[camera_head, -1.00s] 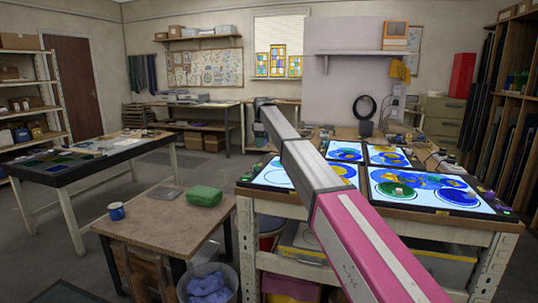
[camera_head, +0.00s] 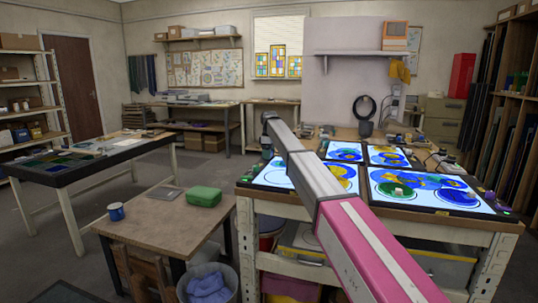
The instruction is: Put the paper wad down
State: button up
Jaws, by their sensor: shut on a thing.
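My arm reaches from the lower right towards the back edge of the light table. My gripper (camera_head: 267,151) is at its far end, small and dark, near the back left corner of the light table (camera_head: 385,222). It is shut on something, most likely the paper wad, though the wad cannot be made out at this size. The lit glass panels (camera_head: 440,188) carry blue, yellow and green paint. A small whitish lump (camera_head: 398,191) sits on a green patch of the right panel; I cannot tell what it is.
Another table (camera_head: 90,160) is further left.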

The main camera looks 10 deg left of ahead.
jog(key=o, duration=1)
jog(key=shift+f, duration=0.1)
jog(key=shift+o, duration=0.2)
notch_tip(320, 180, up, 12)
